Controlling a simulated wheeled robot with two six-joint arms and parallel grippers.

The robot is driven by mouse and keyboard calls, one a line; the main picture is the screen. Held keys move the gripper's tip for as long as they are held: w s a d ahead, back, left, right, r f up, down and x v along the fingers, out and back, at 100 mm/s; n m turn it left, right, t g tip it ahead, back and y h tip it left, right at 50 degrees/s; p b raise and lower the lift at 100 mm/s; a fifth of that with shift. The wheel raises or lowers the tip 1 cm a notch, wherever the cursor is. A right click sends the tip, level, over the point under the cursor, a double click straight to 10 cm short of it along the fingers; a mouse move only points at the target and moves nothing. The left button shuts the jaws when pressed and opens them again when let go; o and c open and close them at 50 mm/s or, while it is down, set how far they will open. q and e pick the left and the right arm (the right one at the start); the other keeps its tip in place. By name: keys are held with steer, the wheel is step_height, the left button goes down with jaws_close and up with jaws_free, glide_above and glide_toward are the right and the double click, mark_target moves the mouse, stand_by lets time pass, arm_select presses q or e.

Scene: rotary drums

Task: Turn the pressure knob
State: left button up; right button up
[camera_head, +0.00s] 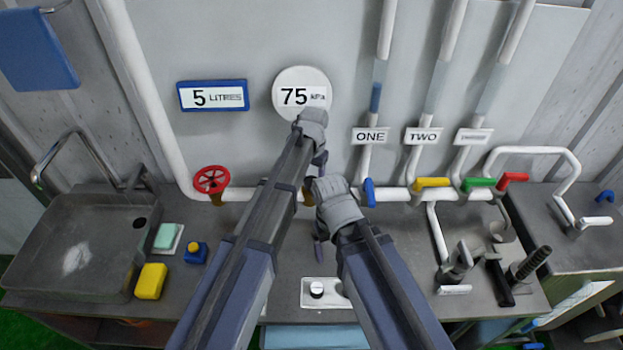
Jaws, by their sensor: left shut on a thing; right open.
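A round white gauge (301,90) on the wall reads 75 kPa. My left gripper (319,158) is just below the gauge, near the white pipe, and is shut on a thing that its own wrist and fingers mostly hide. I take this for the pressure knob, but its shape cannot be made out. A small brass-coloured fitting (307,196) shows on the pipe beneath it. My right gripper (320,232) is lower, in front of the pipe and over the counter. It is open and I see nothing in it.
A red wheel valve (211,180) is left on the pipe; blue (369,192), yellow (431,183), green (479,184) and red (513,179) levers are right. A sink (75,215), yellow sponge (150,281) and white switch plate (336,299) are on the counter.

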mark_target(312, 181)
arm_select(q)
steer(key=o, duration=1.4)
step_height(312, 181, up, 8)
steer(key=p, duration=0.8)
steer(key=shift+d, duration=0.1)
steer(key=shift+f, duration=0.1)
steer(key=shift+f, duration=0.15)
step_height(312, 181, down, 8)
steer(key=b, duration=0.8)
steer(key=shift+r, duration=0.2)
